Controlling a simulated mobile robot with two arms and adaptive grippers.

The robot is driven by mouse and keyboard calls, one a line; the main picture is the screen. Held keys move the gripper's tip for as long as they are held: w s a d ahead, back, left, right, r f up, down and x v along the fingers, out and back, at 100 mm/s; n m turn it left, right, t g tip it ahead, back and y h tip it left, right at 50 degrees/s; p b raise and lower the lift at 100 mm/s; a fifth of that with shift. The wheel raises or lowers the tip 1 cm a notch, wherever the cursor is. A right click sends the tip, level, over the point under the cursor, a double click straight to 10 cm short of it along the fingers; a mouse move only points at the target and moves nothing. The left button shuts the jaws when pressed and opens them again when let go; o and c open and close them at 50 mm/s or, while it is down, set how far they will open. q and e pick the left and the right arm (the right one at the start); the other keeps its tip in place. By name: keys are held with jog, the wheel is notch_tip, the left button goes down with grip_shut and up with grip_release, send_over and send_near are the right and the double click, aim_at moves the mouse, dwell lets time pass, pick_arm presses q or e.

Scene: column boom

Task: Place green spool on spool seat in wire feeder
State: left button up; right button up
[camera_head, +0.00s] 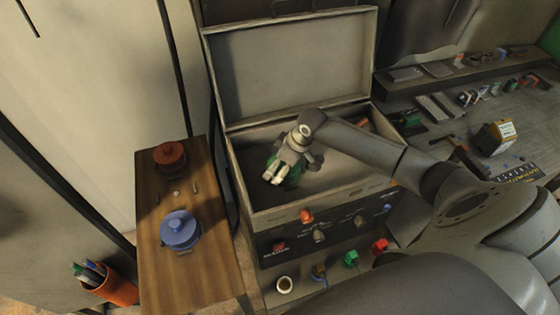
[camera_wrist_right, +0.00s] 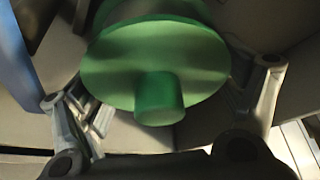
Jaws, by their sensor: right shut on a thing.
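The green spool (camera_wrist_right: 155,65) fills the middle of the right wrist view, its round flange and short hub facing the camera. My right gripper (camera_head: 278,172) is shut on it, one finger on each side. In the head view the green spool (camera_head: 293,180) shows partly behind the gripper, over the inside of the open wire feeder (camera_head: 256,210). Whether it touches anything below is not clear. No spool seat can be made out; the gripper and arm cover part of the feeder's inside. My left gripper is not in view.
The feeder's lid (camera_head: 295,67) stands open at the back. A wooden table (camera_head: 205,275) at left holds a red-brown spool (camera_head: 170,157) and a blue spool (camera_head: 180,230). A workbench (camera_head: 420,132) with small items is at right. Knobs line the feeder's front.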

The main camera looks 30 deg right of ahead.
aim_at(294, 168)
jog(key=shift+w, duration=0.1)
jog(key=o, duration=1.6)
jog(key=shift+f, duration=0.1)
jog(key=shift+r, duration=0.2)
jog(key=b+v, duration=0.2)
jog(key=v, duration=1)
